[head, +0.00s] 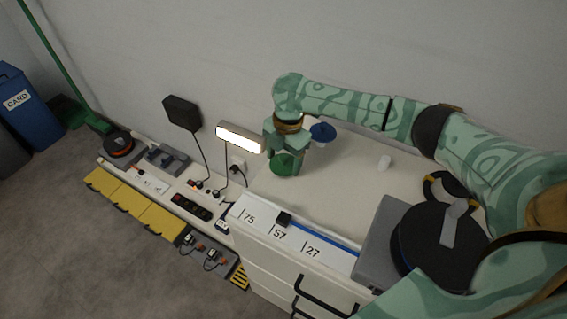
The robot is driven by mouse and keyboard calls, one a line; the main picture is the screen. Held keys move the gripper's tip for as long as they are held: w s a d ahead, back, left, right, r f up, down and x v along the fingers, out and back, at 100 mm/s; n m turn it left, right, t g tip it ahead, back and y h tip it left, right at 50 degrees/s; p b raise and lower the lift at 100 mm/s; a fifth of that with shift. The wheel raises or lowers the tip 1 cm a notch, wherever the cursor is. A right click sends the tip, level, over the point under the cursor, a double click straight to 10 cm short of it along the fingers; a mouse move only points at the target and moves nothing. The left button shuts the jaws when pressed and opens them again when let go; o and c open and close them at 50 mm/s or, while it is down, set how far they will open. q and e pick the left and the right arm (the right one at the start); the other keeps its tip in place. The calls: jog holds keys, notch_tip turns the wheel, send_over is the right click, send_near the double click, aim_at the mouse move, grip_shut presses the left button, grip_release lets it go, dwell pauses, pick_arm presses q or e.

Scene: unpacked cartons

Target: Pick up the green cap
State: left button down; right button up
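The green cap (284,168) is round and lies on the pale worktop near the wall, left of the middle of the worktop. My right gripper (287,160) reaches down over it from above. Its two fingers stand apart, about as wide as the cap, with their tips at the cap's far edge or over it. I cannot tell whether they touch it. The gripper hides part of the cap. A blue cap (322,132) on a pale body stands just right of the gripper. My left gripper is not in view.
A lit lamp bar (240,137) and a black box (182,113) are on or by the wall at left. A drawer unit (262,258) has labels 75, 57 and 27.

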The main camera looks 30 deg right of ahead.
aim_at(282, 157)
jog(key=shift+c, duration=0.4)
jog(key=shift+r, duration=0.1)
